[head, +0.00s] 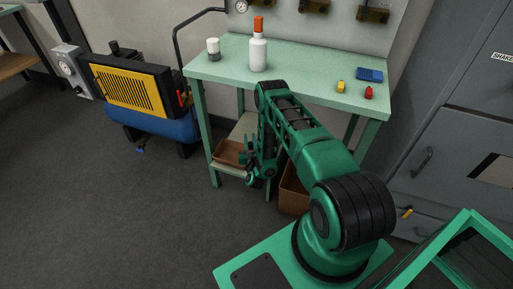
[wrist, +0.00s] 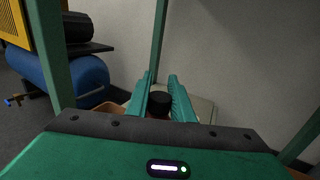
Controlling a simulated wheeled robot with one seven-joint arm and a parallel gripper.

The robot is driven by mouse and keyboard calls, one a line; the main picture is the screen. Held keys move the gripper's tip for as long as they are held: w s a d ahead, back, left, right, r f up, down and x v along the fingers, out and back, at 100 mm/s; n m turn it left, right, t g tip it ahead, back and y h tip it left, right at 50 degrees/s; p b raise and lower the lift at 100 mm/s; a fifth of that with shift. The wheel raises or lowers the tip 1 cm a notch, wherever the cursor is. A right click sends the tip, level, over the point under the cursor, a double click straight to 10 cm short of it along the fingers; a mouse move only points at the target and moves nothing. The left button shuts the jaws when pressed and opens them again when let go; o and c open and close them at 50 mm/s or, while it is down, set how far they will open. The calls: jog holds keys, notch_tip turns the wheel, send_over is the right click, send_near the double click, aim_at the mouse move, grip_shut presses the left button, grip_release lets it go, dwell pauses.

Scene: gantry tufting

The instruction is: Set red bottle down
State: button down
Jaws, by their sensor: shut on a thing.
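My gripper (head: 254,174) is at lower-shelf height under the front of the green table, reaching in beneath the tabletop. In the wrist view its two green fingers (wrist: 160,98) are shut on a bottle with a black cap (wrist: 160,102). Only the cap and a little of a dark reddish body show between the fingers; its base is hidden. In the head view the arm and gripper hide the held bottle. The pale lower shelf (wrist: 203,107) shows beyond the fingers, and I cannot tell whether the bottle touches it.
The green table (head: 310,75) holds a white bottle with an orange cap (head: 258,52), a white-and-grey jar (head: 213,48), small yellow (head: 341,87) and red (head: 368,92) items and a blue tray (head: 370,75). A brown bin (head: 229,152) is on the lower shelf; table legs flank my gripper.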

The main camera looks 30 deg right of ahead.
jog(key=d+f, duration=0.4)
jog(key=f, duration=0.2)
jog(key=shift+s+d+f, duration=0.25)
jog(key=shift+d+f, duration=0.1)
jog(key=shift+f, duration=0.1)
jog(key=c, duration=1.5)
grip_release()
jog(key=shift+c, duration=0.2)
